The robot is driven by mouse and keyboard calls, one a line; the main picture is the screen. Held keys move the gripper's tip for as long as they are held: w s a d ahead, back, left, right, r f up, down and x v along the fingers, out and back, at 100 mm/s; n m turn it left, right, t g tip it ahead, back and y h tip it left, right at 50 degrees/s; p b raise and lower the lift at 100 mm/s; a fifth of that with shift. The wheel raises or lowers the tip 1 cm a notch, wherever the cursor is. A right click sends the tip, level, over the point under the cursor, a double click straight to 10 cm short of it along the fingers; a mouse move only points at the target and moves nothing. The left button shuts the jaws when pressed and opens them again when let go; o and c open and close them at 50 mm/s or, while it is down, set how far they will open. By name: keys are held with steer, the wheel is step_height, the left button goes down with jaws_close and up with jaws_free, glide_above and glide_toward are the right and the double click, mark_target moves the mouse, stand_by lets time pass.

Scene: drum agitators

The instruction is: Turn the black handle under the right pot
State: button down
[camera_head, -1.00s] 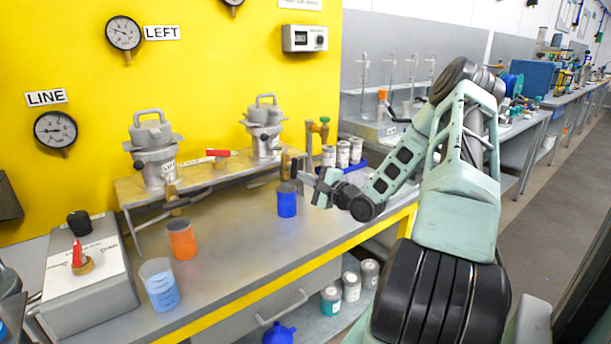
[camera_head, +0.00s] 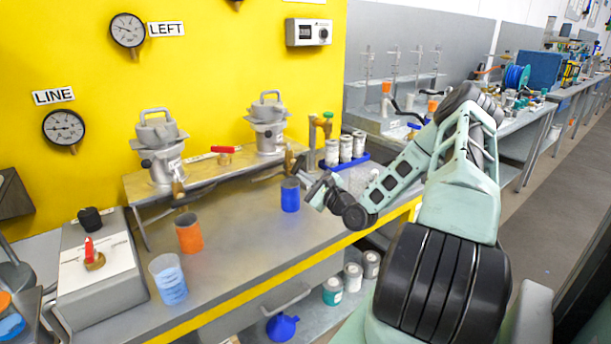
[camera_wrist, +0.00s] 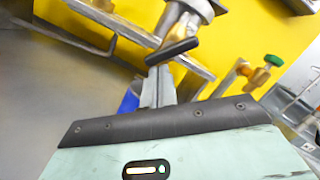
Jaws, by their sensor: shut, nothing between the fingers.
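The right pot (camera_head: 268,122) is a grey metal vessel with a top handle, standing on the raised shelf against the yellow wall. Its lower part shows at the top of the wrist view (camera_wrist: 192,12). Below it the black handle (camera_wrist: 172,52) is a dark bar, lying slantwise in the wrist view. My gripper (camera_head: 312,190) is shut and empty, low in front of the right pot. In the wrist view its fingertips (camera_wrist: 160,72) point up at the black handle, just below its left half. Whether they touch it I cannot tell.
A blue cup (camera_head: 290,195) stands just left of my gripper and partly behind the fingers in the wrist view. A brass tap with a green knob (camera_head: 327,120) and a blue rack of white jars (camera_head: 346,150) are to the right. An orange cup (camera_head: 189,233) stands further left.

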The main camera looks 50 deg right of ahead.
steer(key=shift+w+a+r+m+h, duration=0.1)
steer(key=shift+a+m+h, duration=0.3)
steer(key=shift+m, duration=0.85)
steer(key=shift+w+a+f+m+h, duration=0.15)
steer(key=shift+m+h, duration=0.3)
steer(key=shift+m, duration=0.85)
steer(key=shift+s+a+r+m+h, duration=0.15)
steer(key=shift+a+m+h, duration=0.25)
steer(key=shift+m, duration=0.85)
steer(key=shift+w+m+h, duration=0.1)
steer(key=shift+m+h, duration=0.15)
steer(key=shift+m, duration=0.15)
steer(key=shift+a+r, duration=0.15)
